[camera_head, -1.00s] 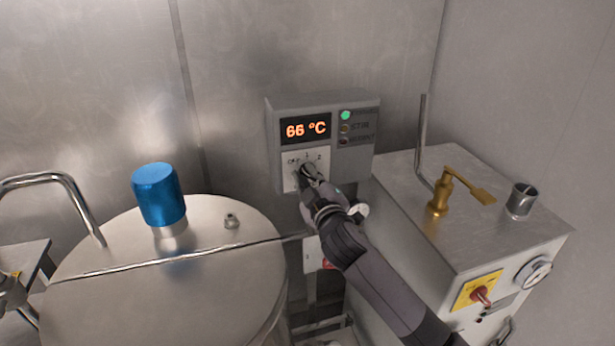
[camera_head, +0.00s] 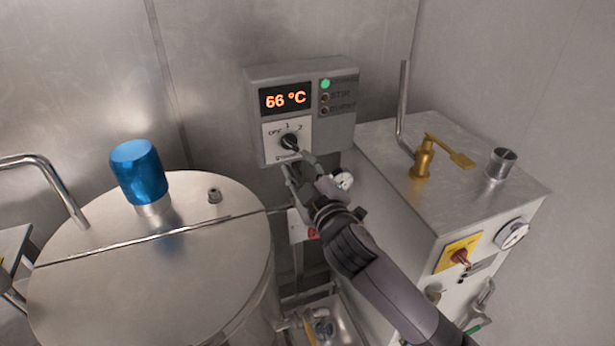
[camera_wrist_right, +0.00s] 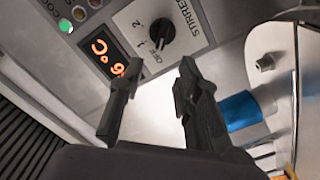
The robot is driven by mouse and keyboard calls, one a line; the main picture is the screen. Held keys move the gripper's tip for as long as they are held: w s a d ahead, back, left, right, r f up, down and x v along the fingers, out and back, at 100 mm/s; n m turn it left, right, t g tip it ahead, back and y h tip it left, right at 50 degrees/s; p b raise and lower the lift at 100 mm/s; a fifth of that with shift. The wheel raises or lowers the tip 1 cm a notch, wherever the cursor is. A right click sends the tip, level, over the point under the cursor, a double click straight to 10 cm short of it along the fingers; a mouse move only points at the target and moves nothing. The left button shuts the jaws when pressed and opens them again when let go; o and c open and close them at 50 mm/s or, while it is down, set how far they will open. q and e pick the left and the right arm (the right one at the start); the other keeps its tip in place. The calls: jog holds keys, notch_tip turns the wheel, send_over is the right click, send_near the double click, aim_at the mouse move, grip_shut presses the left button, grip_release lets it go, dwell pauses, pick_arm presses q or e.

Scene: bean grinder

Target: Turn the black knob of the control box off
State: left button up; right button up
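The grey control box (camera_head: 301,112) hangs on the metal wall, its display reading 66 °C in orange. Its black knob (camera_head: 289,141) sits on a white plate marked OFF, 1 and 2. The knob also shows in the right wrist view (camera_wrist_right: 162,32), with the OFF mark on the side towards my fingers. I cannot tell exactly which mark it points to. My right gripper (camera_head: 297,168) is just below the knob; in the wrist view its two fingers (camera_wrist_right: 160,72) are apart with nothing between them, and the knob is beyond their tips. My left gripper is not in view.
A large steel vessel (camera_head: 150,265) with a blue cap (camera_head: 139,170) stands at left. A grey machine (camera_head: 450,205) with a brass lever (camera_head: 423,157) and an upright pipe stands close on the right. My right arm passes between them.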

jog(key=v, duration=0.3)
jog(key=shift+s+d, duration=0.15)
jog(key=shift+s, duration=0.15)
jog(key=w+d+f+m+g+h+b, duration=0.1)
jog(key=d+f+g, duration=0.15)
jog(key=f, duration=1.15)
jog(key=d+f+m+g+h+b, duration=0.2)
jog(key=d+f, duration=0.1)
jog(key=f, duration=1)
jog(key=s+d+f+m+g+h+b, duration=0.1)
jog(key=s+d+f+g, duration=0.3)
jog(key=f, duration=0.7)
jog(key=s+d+f+m+b, duration=0.15)
jog(key=s+f, duration=0.35)
jog(key=f, duration=0.7)
jog(key=s+d+f+m+g+h+b, duration=0.1)
jog(key=s+d+f+m+g, duration=0.2)
jog(key=s+f, duration=1)
jog(key=s+d+f+m+g+b, duration=0.1)
jog(key=s+d+f+g, duration=0.3)
jog(key=s+f, duration=0.9)
jog(key=s+d, duration=0.2)
jog(key=s, duration=1.4)
jog(key=shift+s+d+f+m+g+h+b, duration=0.25)
jog(key=shift+s+d+m+g+h+b, duration=0.1)
jog(key=shift+s+m, duration=0.1)
